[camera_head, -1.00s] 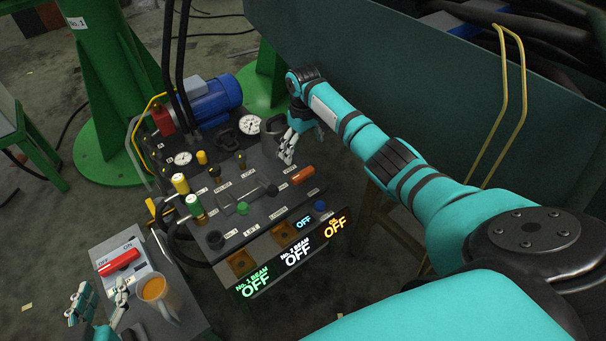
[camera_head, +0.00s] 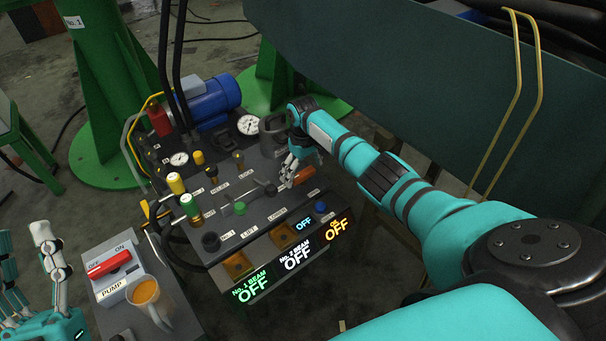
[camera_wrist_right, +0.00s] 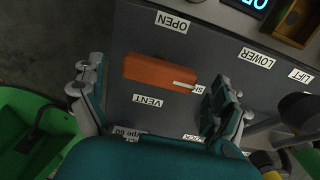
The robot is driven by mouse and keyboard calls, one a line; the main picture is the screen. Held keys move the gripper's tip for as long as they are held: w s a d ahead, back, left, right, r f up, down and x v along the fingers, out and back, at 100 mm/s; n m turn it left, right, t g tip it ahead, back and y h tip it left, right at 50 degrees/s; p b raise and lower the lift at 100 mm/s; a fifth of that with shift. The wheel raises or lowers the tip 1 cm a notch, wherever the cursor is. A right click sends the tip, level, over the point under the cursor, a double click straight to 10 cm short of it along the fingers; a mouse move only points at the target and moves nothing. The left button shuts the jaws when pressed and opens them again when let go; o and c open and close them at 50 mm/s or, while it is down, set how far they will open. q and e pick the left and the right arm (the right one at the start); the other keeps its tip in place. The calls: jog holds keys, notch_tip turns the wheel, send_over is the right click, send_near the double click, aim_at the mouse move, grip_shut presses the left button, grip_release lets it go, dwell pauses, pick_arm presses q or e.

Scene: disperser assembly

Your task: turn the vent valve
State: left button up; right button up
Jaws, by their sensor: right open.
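The vent valve has an orange bar handle (camera_head: 301,178) near the right edge of the dark control panel (camera_head: 226,232). In the right wrist view the orange handle (camera_wrist_right: 160,72) lies between the labels OPEN and VENT, with a small white strip at one end. My right gripper (camera_head: 291,176) is open just above the handle; in its wrist view the fingers (camera_wrist_right: 153,98) stand on either side, apart from the handle's ends. My left gripper (camera_head: 24,245) is at the lower left, its fingers spread and empty, away from the valve.
Levers, knobs and gauges (camera_head: 247,125) crowd the panel left of the valve. A lit OFF display (camera_head: 297,256) runs along its front. A pump box with a red switch (camera_head: 109,262) and an orange-filled mug (camera_head: 146,292) stand at lower left. A dark green wall (camera_head: 400,85) rises behind my right arm.

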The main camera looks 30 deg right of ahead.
jog(key=shift+f, duration=0.45)
jog(key=c, duration=1.1)
